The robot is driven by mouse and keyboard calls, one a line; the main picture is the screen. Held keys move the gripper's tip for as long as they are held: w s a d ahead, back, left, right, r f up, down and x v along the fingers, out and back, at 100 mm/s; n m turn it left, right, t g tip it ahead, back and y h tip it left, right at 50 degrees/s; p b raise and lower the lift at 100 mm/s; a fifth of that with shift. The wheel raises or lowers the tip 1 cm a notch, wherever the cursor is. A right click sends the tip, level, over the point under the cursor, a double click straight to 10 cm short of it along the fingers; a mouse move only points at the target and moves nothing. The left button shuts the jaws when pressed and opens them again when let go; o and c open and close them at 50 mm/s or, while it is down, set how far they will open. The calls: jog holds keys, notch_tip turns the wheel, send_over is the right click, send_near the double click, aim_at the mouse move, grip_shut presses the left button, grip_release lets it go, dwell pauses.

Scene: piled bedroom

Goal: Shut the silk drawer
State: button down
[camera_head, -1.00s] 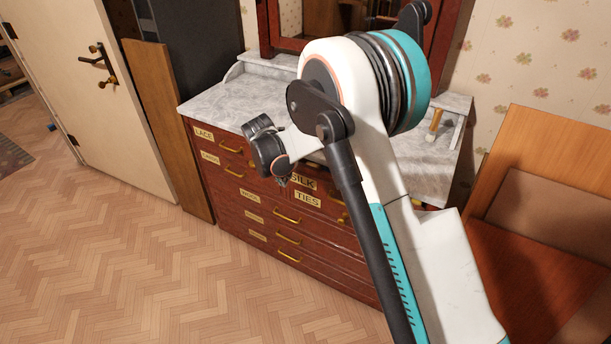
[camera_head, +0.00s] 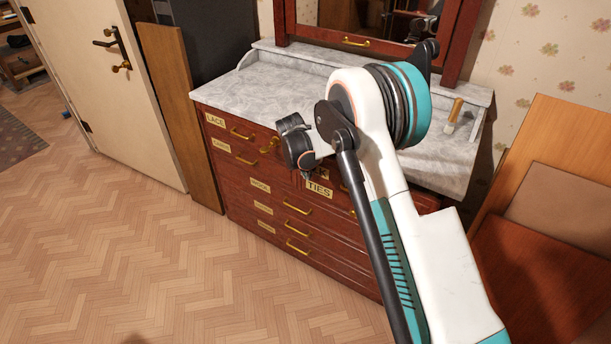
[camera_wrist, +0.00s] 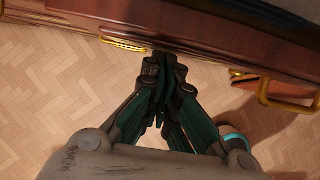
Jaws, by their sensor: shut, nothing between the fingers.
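The silk drawer (camera_head: 323,174) is in the red-brown dresser, above the TIES drawer (camera_head: 319,188). Its label is mostly hidden behind my wrist in the head view, and I cannot tell there how far it stands out. My gripper (camera_wrist: 165,62) is shut and empty. In the wrist view its fingertips are at a red-brown wooden front (camera_wrist: 205,52), between a brass handle (camera_wrist: 125,43) on the left and a larger one (camera_wrist: 288,98) on the right. I cannot tell whether they touch it. In the head view the fingers are mostly hidden.
The dresser has a grey marble top (camera_head: 270,88) and a mirror behind it. A wooden panel (camera_head: 182,110) and a white door (camera_head: 100,90) stand at left. An orange-brown wooden piece (camera_head: 540,220) is at right. The parquet floor (camera_head: 150,250) in front is clear.

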aim_at(314, 179)
jog(key=w+d, duration=0.2)
jog(key=w, duration=0.1)
jog(key=shift+w+d, duration=0.25)
jog(key=shift+s+a, duration=0.15)
jog(key=s+a+r+p, duration=0.3)
jog(key=s+r, duration=0.3)
jog(key=r, duration=0.3)
jog(key=shift+a+r, duration=0.2)
jog(key=shift+a, duration=0.45)
